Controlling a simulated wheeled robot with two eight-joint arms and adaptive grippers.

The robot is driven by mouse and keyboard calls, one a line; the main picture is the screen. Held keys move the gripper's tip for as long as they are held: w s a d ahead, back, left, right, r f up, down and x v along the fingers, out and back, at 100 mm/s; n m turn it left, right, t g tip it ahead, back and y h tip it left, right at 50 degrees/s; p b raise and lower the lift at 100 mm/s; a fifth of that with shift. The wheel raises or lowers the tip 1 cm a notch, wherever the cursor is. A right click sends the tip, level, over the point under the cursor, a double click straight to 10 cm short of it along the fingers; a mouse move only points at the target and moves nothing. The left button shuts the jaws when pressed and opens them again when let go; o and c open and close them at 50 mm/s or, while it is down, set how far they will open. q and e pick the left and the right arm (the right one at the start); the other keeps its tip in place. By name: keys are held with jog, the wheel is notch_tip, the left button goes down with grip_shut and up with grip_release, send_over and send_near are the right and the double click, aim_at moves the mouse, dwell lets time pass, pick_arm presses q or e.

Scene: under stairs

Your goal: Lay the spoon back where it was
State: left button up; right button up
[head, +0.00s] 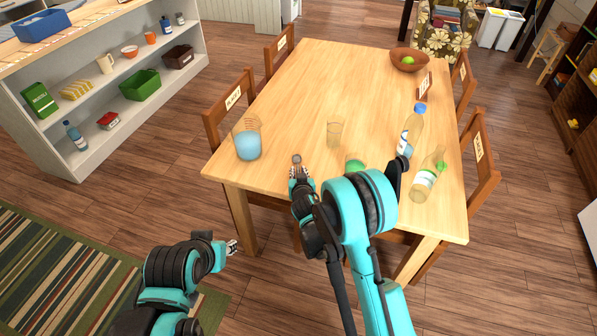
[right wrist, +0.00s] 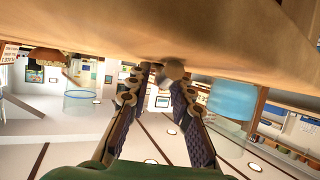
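My right gripper (head: 299,172) is over the near edge of the wooden table (head: 300,85). A small brownish rounded piece, which looks like the bowl of the spoon (head: 296,159), shows at its fingertips. In the right wrist view, the spoon's rounded end (right wrist: 172,70) shows between the fingertips of the right gripper (right wrist: 163,82), close to the table surface (right wrist: 230,40). The fingers seem closed on it; its handle is mostly hidden. My left gripper (head: 232,246) is off the table, low over the floor; it is too small to tell its opening.
A clear pitcher with blue liquid (head: 248,147) stands left of my right gripper, an empty glass (head: 334,134) to the right. A green thing (head: 355,163) is partly hidden by my arm. Bottles (head: 427,178) stand at right. A bowl (head: 408,64) is at the back.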

jog(key=shift+o, duration=0.2)
jog(key=shift+s, duration=0.1)
jog(key=v, duration=0.7)
jog(key=shift+s+r, duration=0.1)
jog(key=shift+s, duration=0.1)
jog(key=s+d+r+m+g+h, duration=0.1)
jog(key=s+d+r+g+h, duration=0.15)
jog(key=s+d+r, duration=0.8)
jog(key=s+d+r+g, duration=0.1)
jog(key=s+d+g, duration=0.1)
jog(key=s, duration=0.8)
jog(key=s+d+r+g+y, duration=0.1)
jog(key=s+d, duration=0.3)
jog(key=s, duration=0.6)
jog(key=shift+d+r+g, duration=0.25)
jog(key=shift+r+g, duration=0.2)
jog(key=shift+r, duration=0.05)
jog(key=shift+s, duration=0.1)
